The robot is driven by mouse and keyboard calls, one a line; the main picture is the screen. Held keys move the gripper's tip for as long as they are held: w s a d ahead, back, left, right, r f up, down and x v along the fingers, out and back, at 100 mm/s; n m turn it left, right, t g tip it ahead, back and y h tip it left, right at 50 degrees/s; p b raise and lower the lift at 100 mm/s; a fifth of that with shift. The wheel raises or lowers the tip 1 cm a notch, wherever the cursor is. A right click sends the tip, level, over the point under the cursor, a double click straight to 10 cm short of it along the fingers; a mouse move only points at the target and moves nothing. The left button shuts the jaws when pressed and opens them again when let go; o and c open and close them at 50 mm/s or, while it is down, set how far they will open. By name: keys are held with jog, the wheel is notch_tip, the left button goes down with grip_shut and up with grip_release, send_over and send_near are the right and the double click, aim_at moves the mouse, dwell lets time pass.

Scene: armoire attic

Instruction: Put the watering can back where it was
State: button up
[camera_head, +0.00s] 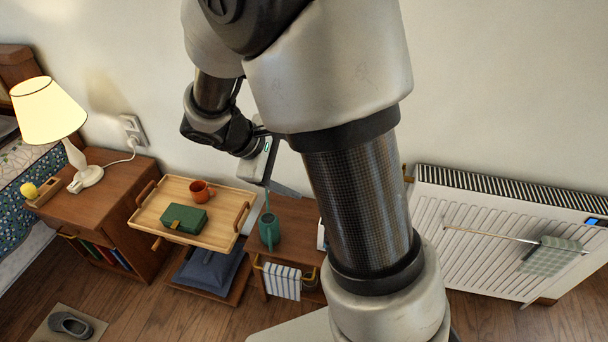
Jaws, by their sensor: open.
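The watering can is most likely the small teal vessel (269,234), which stands upright on a brown wooden side table (298,215). A thin teal part rises from it toward my gripper. My gripper (270,190) is open, just above and behind the vessel in the picture. One dark finger shows to the right; the other is hard to make out. I cannot tell whether the fingers touch the vessel. My arm hides the right part of the side table.
A lamp (48,115) stands on a nightstand (92,205). A striped towel (281,281) hangs below the side table. A radiator (480,232) is at right.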

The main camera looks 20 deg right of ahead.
jog(key=s+a+r+m+t+y, duration=0.2)
jog(key=s+r+m+y, duration=0.2)
jog(key=s+r, duration=0.3)
jog(key=s+a+r+m+t+y, duration=0.2)
jog(key=s+r+m, duration=0.3)
jog(key=s, duration=0.5)
notch_tip(320, 180, up, 3)
jog(key=shift+a+f+y, duration=0.1)
jog(key=shift+a+y, duration=0.2)
jog(key=shift+y, duration=0.6)
jog(key=shift+d, duration=0.1)
